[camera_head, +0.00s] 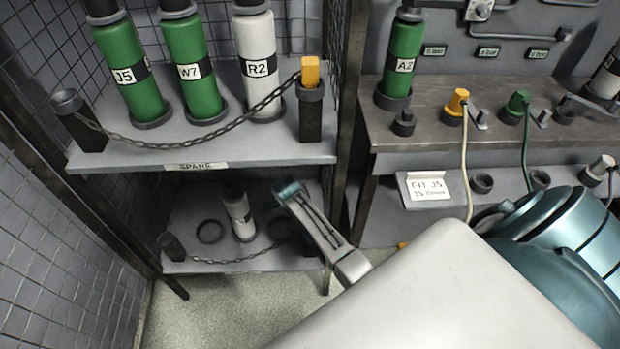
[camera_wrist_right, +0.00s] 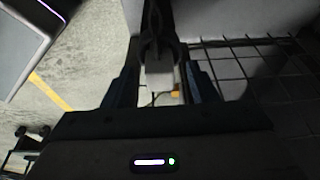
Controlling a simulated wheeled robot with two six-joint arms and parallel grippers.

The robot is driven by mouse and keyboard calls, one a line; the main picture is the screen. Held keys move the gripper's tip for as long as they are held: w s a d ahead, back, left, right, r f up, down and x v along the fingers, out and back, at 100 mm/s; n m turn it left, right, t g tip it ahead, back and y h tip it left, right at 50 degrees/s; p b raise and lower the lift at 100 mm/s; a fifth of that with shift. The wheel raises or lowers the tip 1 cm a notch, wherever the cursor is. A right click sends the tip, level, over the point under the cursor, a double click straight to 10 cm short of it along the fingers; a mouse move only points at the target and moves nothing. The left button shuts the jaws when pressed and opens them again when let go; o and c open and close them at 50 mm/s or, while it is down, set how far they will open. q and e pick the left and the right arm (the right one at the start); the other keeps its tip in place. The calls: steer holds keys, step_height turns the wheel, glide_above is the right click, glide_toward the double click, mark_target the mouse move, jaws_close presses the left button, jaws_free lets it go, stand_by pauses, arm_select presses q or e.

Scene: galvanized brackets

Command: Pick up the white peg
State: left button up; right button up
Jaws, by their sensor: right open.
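My right gripper (camera_head: 289,192) reaches in from the lower right, with its tip in front of the lower shelf's right side. In the right wrist view its two fingers (camera_wrist_right: 160,70) stand apart, open. A small pale block, which looks like the white peg (camera_wrist_right: 160,76), shows between them below a dark collar-like part; I cannot tell whether either finger touches it. In the head view the peg is not visible; the gripper covers the right end of the lower chain. My left gripper is not in view.
The upper shelf (camera_head: 200,150) has green and white cylinders and a chain to a yellow peg (camera_head: 310,71). A workbench (camera_head: 430,132) stands right.

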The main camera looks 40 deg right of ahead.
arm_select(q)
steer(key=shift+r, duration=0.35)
arm_select(e)
steer(key=shift+s+f, duration=0.1)
steer(key=shift+f, duration=0.3)
steer(key=shift+c, duration=0.2)
steer(key=c, duration=1.1)
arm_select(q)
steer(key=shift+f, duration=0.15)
arm_select(e)
steer(key=shift+r, duration=0.1)
